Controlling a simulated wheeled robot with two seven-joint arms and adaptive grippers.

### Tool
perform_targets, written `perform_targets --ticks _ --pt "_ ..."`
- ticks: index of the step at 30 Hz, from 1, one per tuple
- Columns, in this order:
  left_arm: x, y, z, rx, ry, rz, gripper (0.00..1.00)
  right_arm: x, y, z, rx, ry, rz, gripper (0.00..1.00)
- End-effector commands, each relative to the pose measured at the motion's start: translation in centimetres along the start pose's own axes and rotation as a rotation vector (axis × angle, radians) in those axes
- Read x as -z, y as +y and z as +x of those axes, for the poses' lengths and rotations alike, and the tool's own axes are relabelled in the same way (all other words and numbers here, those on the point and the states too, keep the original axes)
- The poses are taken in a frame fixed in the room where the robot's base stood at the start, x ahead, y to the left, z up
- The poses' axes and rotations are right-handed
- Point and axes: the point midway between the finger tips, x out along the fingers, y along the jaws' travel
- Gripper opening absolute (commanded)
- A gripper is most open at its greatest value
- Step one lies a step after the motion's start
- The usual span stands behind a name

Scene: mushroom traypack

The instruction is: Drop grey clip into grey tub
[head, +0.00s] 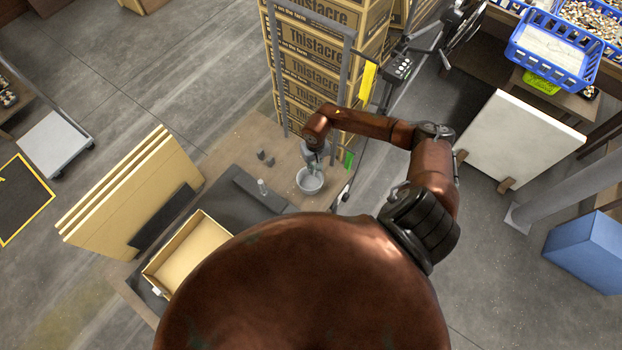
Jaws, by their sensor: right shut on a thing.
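The grey tub (301,186) stands on the work table, a small round open bowl-like container near the table's far right part. My right gripper (314,167) points down over the tub's far rim and covers part of its opening. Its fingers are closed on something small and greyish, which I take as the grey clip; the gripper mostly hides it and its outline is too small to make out. I cannot tell whether the fingertips are above the rim or inside it. My left gripper is not in view.
Small dark grey pieces (265,157) and a clear bottle (262,187) stand left of the tub. A green item (349,160) is just right of it. Stacked Thistacre cartons (318,62) rise behind. An open shallow carton (222,226) lies at the table's left.

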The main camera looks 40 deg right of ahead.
Motion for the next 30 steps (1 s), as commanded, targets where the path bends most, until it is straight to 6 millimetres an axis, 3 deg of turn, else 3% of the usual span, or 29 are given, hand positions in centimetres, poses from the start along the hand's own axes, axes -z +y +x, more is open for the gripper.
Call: perform_targets --ticks 15,29,30 --pt "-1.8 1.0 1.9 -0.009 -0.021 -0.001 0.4 -0.2 0.0 5.3 0.003 -0.001 0.001 0.0" --pt "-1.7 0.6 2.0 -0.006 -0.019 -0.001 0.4 -0.1 0.1 6.0 0.002 0.0 0.0 0.0" --pt "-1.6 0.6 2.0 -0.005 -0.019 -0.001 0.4 -0.1 0.1 6.0 0.002 0.0 0.0 0.14"
